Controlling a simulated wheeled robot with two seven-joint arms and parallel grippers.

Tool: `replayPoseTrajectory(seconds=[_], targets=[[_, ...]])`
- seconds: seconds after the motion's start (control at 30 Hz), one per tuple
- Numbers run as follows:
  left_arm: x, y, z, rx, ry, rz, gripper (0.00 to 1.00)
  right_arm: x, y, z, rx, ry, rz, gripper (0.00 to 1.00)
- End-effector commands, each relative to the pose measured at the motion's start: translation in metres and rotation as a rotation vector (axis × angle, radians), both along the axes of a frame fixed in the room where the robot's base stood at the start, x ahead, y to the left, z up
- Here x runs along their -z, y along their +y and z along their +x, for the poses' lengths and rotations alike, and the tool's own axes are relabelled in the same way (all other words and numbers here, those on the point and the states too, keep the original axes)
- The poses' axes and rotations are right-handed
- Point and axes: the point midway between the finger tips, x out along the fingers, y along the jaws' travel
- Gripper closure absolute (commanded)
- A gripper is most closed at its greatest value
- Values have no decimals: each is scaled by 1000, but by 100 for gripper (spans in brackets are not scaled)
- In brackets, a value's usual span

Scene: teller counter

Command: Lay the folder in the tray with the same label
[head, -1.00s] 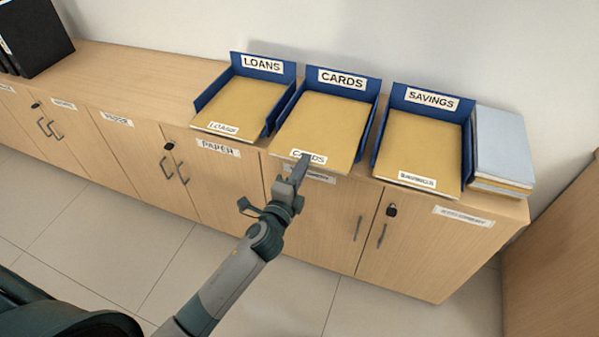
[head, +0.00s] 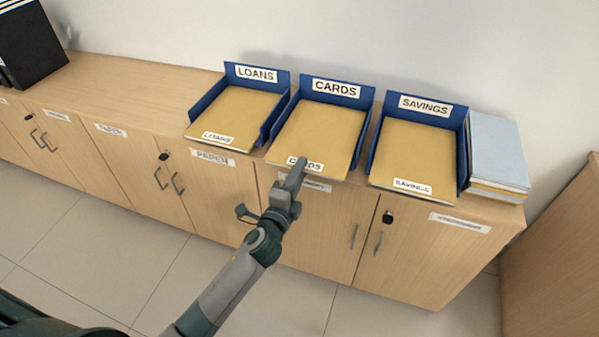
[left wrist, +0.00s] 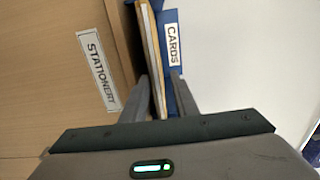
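A tan folder labelled CARDS (head: 320,125) lies in the blue CARDS tray (head: 337,88), its front edge at the tray's open front. My left gripper (head: 302,164) is at that front edge, its tip covering part of the folder's label. In the left wrist view, the gripper's fingers (left wrist: 160,88) stand apart, with the folder's edge (left wrist: 150,45) and the blue tray (left wrist: 168,75) between them. I see a gap beside them, so the fingers look open. My right gripper is not in view.
The LOANS tray (head: 257,74) and SAVINGS tray (head: 425,104) flank it, each with a like-labelled tan folder. A stack of pale folders (head: 498,150) is at the right. Black binders (head: 30,45) stand far left. The cabinet top (head: 135,90) between is clear.

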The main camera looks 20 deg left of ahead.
Motion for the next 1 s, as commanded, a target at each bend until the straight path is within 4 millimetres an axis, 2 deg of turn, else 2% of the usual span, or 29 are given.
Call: replayPoseTrajectory(seconds=[0.37,0.57,0.77,1.0], targets=[[1,0,-2,0,2,0,72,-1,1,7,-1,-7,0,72],[2,1,-14,0,1,0,72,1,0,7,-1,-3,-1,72],[3,2,-42,0,2,0,72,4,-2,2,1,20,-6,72],[3,5,-87,0,2,-1,72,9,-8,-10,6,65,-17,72]])
